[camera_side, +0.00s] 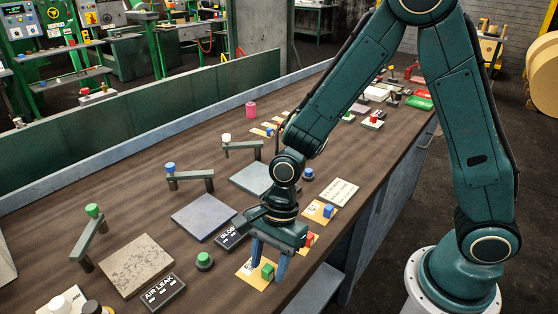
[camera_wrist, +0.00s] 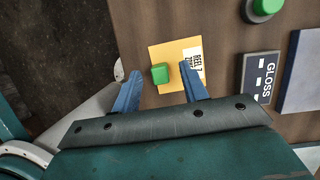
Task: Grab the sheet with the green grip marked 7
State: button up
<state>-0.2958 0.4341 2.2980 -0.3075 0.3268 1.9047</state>
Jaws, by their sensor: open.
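A yellow sheet (camera_side: 248,273) with a green block grip (camera_side: 267,271) lies near the front edge of the bench. In the wrist view the sheet (camera_wrist: 166,52) bears the green grip (camera_wrist: 160,74) and a white label with black print (camera_wrist: 194,61); I cannot read a 7 on it. My gripper (camera_side: 269,266) points down with its blue fingers apart. In the wrist view the gripper (camera_wrist: 159,71) has one finger on each side of the green grip, with gaps and no contact visible. I cannot tell how low the fingertips are.
Similar sheets with a red grip (camera_side: 309,239) and a blue grip (camera_side: 328,211) lie behind it along the edge. A GLOSS sign (camera_wrist: 263,78), an AIR LEAK sign (camera_side: 163,292) and a green knob (camera_side: 204,260) stand to the side. The bench edge drops off close by.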

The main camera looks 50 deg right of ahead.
aim_at(269, 266)
dwell(0.4)
grip_shut()
jog(key=shift+r, duration=0.1)
notch_tip(269, 266, up, 20)
dwell(0.9)
dwell(0.4)
